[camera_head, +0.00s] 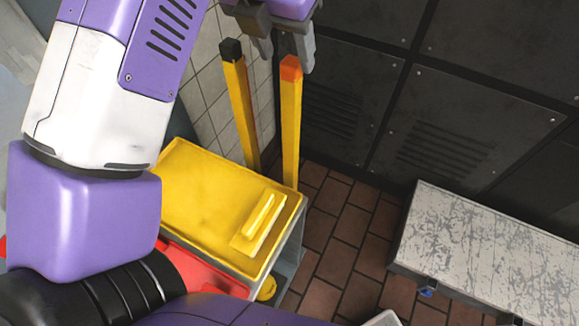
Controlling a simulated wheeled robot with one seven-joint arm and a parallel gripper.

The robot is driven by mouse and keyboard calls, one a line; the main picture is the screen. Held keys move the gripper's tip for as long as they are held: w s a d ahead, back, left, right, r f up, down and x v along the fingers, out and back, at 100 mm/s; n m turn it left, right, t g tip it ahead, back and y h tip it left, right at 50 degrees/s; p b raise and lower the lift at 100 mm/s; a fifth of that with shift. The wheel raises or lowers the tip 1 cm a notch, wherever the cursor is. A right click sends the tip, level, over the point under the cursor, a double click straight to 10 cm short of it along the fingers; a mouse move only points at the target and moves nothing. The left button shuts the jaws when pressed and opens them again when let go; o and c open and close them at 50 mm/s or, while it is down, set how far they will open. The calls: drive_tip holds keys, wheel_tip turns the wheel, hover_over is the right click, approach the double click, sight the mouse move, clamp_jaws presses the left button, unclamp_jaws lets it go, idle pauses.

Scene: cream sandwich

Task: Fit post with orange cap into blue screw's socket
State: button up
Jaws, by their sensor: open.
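The yellow post with the orange cap (291,68) stands upright behind the yellow-topped cart, its lower end hidden by the cart. My gripper (284,50) is at the top of the view, its grey fingers apart, pointing down close to the orange cap. One finger is left of the cap and the other overlaps its right side; I cannot tell whether they touch it. A small blue part (427,292), perhaps the blue screw, sits under the front edge of the scratched metal table; its socket is too small to make out.
A second yellow post with a black cap (231,50) stands just left, by the tiled wall. The yellow cart top (190,190) carries a yellow block (260,222). The metal table (490,245) is at right. Brick floor (345,225) lies open between cart and table.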

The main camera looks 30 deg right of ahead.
sight(294, 77)
drive_tip(key=shift+p+x, duration=1.1)
drive_tip(key=shift+x, duration=2.85)
drive_tip(key=shift+d, duration=0.1)
clamp_jaws()
drive_tip(key=shift+r, duration=0.1)
